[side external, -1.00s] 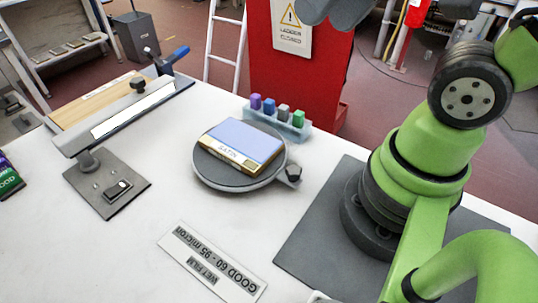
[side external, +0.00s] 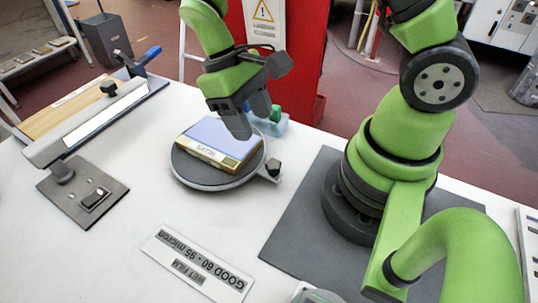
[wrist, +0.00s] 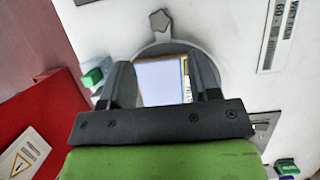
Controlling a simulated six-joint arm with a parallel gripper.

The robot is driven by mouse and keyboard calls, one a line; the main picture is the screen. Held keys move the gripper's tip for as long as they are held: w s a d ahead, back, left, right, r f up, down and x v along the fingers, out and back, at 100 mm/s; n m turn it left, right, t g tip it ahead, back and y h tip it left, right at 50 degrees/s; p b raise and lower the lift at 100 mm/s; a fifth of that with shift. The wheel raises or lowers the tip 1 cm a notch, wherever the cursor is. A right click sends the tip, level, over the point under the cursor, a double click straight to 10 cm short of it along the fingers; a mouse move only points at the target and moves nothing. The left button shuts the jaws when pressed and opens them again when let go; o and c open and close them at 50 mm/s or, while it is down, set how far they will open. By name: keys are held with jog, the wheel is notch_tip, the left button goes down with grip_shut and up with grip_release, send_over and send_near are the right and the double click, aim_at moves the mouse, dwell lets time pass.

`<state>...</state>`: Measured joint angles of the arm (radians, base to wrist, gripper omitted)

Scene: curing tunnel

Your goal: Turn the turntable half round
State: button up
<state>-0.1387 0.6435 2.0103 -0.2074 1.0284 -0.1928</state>
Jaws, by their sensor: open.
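The round grey turntable (side external: 203,183) stands on the white table, with a dark knob (side external: 273,168) sticking out at its right. The knob shows at the top in the wrist view (wrist: 160,20). A block with a pale blue top (side external: 221,138), labelled SATIN, lies on the turntable. My gripper (side external: 248,116) is open above the block's back right part, tilted down. In the wrist view, its spread fingers (wrist: 163,77) flank the block (wrist: 163,82) in the picture. I cannot tell the exact height gap. The fingers hide part of the turntable.
A long bar device (side external: 88,130) is at the left. A label plate (side external: 198,263) lies in front. A red cabinet (side external: 303,70) stands behind the table.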

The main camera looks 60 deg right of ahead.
aim_at(271, 162)
jog(key=x, duration=0.9)
jog(key=shift+r, duration=0.1)
jog(key=shift+c, duration=0.4)
grip_shut()
